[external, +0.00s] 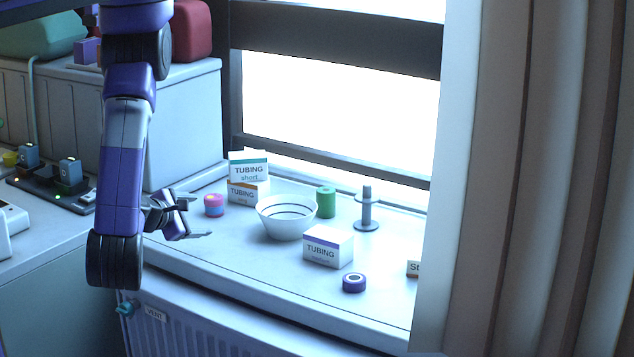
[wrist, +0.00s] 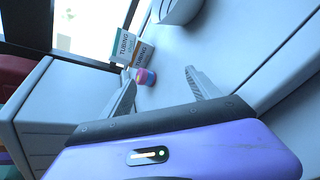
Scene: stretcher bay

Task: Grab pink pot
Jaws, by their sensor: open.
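The pink pot (external: 214,205) is a small round pot with a pink upper part and a blue band. It stands on the white counter near the tubing boxes. In the wrist view the pot (wrist: 146,76) lies ahead of my gripper (wrist: 160,82), nearer the left finger. My gripper (external: 198,216) is open and empty in the external view, just left of the pot. I cannot tell whether a finger touches the pot.
Tubing boxes (external: 243,192) stand right behind the pot, with a white bowl (external: 287,228) to the right. Further right are a green cylinder (external: 326,202), a grey spool (external: 366,215), another tubing box (external: 328,247) and a dark ring (external: 354,283). A large cabinet (external: 185,125) stands left.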

